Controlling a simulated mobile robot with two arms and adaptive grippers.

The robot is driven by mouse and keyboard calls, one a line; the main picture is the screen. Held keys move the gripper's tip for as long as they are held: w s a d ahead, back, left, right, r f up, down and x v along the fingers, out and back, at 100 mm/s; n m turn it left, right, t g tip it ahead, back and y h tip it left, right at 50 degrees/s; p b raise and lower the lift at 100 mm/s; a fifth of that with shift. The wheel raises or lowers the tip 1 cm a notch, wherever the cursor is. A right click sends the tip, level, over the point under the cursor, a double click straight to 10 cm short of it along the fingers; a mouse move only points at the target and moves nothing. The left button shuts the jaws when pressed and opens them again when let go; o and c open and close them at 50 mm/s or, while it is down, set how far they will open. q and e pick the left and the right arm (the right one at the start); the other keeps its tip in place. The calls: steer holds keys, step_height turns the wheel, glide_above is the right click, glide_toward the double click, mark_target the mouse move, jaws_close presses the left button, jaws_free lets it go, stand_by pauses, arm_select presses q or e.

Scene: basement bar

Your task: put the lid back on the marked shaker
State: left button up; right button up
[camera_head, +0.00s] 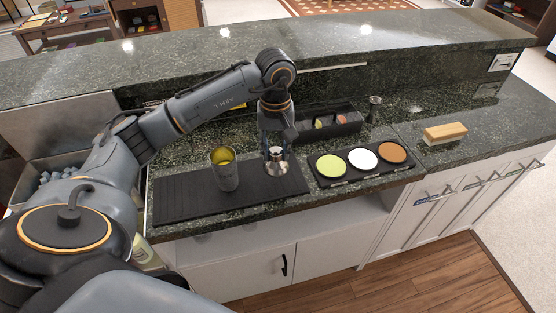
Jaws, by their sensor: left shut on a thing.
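A metal shaker tin (226,178) stands upright and open on the black bar mat (185,204); yellow shows inside its mouth. No clear mark can be made out on its outside. My left gripper (275,150) points down to the right of the tin and is shut on a shiny metal lid (277,165). The lid is over the right part of the mat, apart from the tin; I cannot tell whether it touches the mat. The fingers partly hide the lid's top. My right gripper is not in view.
A black tray with green, white and orange-brown discs (394,153) lies right of the mat. Behind are a black caddy (343,130) and a small metal jigger (374,107). A wooden brush (445,132) lies further right. A raised ledge (330,48) runs along the back.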

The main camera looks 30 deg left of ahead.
arm_select(q)
steer(key=s+d+r+b, duration=0.2)
steer(key=s+d+r, duration=0.2)
steer(key=s, duration=0.6)
steer(key=shift+s+d+r, duration=0.15)
steer(key=shift+r, duration=1.1)
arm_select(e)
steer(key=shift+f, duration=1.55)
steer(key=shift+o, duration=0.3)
